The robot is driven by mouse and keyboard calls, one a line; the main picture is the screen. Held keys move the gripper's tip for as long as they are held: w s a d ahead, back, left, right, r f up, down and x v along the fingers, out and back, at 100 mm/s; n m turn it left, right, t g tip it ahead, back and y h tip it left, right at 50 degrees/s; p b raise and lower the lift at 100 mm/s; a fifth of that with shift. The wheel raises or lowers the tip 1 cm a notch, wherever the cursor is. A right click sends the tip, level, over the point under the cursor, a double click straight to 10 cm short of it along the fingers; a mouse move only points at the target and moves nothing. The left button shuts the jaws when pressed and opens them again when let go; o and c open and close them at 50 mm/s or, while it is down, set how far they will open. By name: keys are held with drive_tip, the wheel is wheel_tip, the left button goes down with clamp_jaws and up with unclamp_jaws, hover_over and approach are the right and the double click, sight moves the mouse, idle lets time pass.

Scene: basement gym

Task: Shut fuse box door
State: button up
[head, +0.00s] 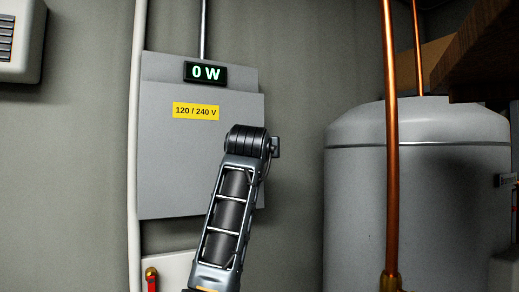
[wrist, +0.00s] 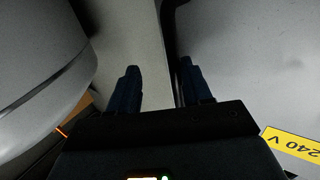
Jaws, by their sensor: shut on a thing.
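A large grey tank (head: 355,190) stands to the right, with a copper pipe (head: 391,130) in front of it. A white pipe (head: 136,120) runs along the box's left side. A red-handled valve (head: 152,280) is at the lower left. Bare wall lies between box and tank.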

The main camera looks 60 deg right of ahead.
drive_tip(key=shift+s+d+f, duration=0.1)
drive_tip(key=shift+f, duration=0.1)
idle(0.3)
drive_tip(key=b+v, duration=0.2)
drive_tip(key=v, duration=0.6)
drive_tip(key=shift+w+r, duration=0.1)
drive_tip(key=shift+w, duration=0.15)
